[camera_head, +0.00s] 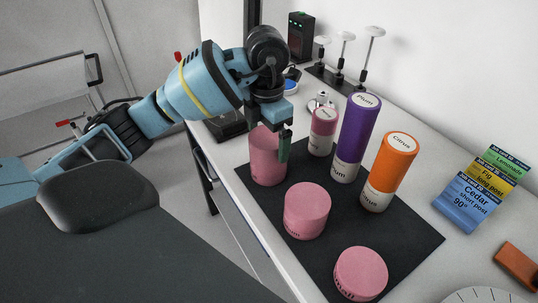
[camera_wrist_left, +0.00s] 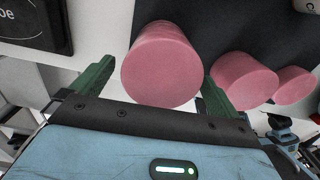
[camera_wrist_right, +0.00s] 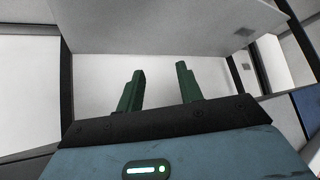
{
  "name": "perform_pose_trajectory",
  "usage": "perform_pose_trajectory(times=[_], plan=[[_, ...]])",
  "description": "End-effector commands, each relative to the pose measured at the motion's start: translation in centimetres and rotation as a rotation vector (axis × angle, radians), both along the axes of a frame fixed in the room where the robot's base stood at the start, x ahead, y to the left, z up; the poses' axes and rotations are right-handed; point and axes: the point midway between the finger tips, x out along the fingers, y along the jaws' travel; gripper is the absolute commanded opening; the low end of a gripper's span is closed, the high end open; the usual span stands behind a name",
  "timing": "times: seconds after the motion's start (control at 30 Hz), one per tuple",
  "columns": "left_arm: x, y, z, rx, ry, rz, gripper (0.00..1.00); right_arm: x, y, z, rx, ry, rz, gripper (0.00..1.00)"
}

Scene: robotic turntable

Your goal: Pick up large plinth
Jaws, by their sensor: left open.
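The large plinth (camera_head: 268,165) is the tallest of three plain pink cylinders and stands upright at the left end of the black mat. My left gripper (camera_head: 271,132) is over it, with one green finger beside its right side and the other hidden. In the left wrist view, the large plinth (camera_wrist_left: 162,68) stands between the open fingers of my left gripper (camera_wrist_left: 158,78), with no clear sign of contact. My right gripper (camera_wrist_right: 160,85) is open and empty, away from the mat.
A medium pink plinth (camera_head: 307,210) and a small one (camera_head: 360,273) stand on the black mat (camera_head: 405,243). A purple post (camera_head: 357,135), an orange post (camera_head: 388,172) and a pink-topped post (camera_head: 323,131) stand behind. Coloured cards (camera_head: 475,190) lie at right.

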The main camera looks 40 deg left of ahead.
Motion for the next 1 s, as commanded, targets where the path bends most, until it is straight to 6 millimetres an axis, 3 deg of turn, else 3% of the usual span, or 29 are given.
perform_pose_trajectory(times=[0.1,0.3,0.6,1.0], plan=[[0.0,-0.3,-2.1,-0.002,0.008,-0.003,1.00,0.1,0.0,-0.1,0.001,-0.001,0.001,0.36],[0.0,-0.3,-4.1,0.000,0.003,-0.001,1.00,0.3,0.0,-0.1,0.000,-0.004,0.001,0.36],[0.0,-0.2,-4.5,0.000,0.002,-0.002,1.00,0.1,-0.1,-0.3,-0.002,0.000,0.004,0.36],[0.1,-0.3,-4.4,0.000,0.000,-0.001,0.51,-0.3,-0.1,-0.5,-0.004,0.008,0.005,0.36]])
